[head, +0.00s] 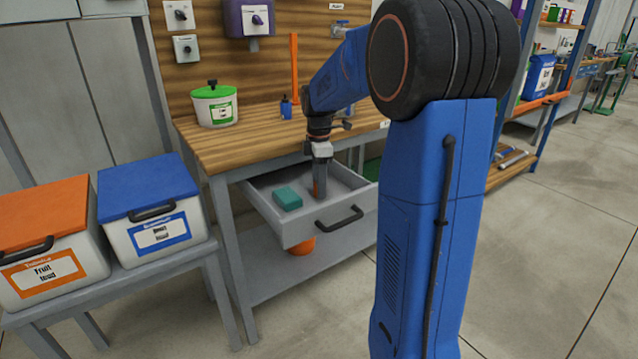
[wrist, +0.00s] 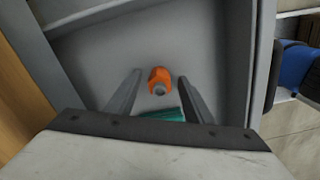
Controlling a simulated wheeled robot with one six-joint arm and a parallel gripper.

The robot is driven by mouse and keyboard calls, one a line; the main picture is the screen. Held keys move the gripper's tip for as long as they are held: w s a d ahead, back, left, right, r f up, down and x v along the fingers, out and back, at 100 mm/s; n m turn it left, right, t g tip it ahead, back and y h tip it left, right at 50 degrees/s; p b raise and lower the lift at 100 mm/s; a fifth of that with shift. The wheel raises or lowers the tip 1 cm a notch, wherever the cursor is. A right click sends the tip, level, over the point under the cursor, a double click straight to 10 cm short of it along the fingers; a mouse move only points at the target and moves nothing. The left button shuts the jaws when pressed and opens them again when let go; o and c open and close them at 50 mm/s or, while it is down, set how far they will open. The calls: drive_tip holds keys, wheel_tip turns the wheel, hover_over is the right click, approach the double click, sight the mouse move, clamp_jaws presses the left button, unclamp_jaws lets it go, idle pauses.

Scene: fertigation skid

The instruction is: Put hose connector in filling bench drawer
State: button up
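The filling bench drawer (head: 300,231) is pulled open under the wooden bench top. My gripper (head: 319,190) points down into it. In the wrist view the two fingers are spread, with a clear gap on either side of the orange and grey hose connector (wrist: 159,80). The connector appears to be on the drawer floor between the fingertips, touching neither finger. In the head view only an orange sliver of it shows at the fingers. A teal block (head: 287,198) lies in the drawer to the left of my gripper, and part of it shows in the wrist view (wrist: 165,115).
The drawer's front panel with its dark handle (head: 339,216) and its side walls surround my gripper closely. A green-lidded pot (head: 214,105) stands on the bench top (head: 255,137). Blue-lidded (head: 150,210) and orange-lidded (head: 48,240) bins stand at left. An orange container (head: 301,246) is below the drawer.

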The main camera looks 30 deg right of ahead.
wheel_tip(320, 180, up, 12)
drive_tip(key=shift+r, duration=0.15)
idle(0.7)
drive_tip(key=s+a+f+m+t, duration=0.1)
drive_tip(key=s+a+f+m, duration=0.2)
drive_tip(key=s, duration=0.7)
drive_tip(key=s+a+f+m+t, duration=0.2)
drive_tip(key=s+a+f+m, duration=0.2)
drive_tip(key=s+a+m, duration=0.2)
drive_tip(key=s+a+f+m+t, duration=0.1)
drive_tip(key=s+a+f+m, duration=0.3)
drive_tip(key=s, duration=1)
drive_tip(key=a+m, duration=0.1)
drive_tip(key=a, duration=0.2)
drive_tip(key=shift+s+a+f+t, duration=0.2)
drive_tip(key=shift+s+a+t, duration=0.05)
drive_tip(key=shift+s+t, duration=0.15)
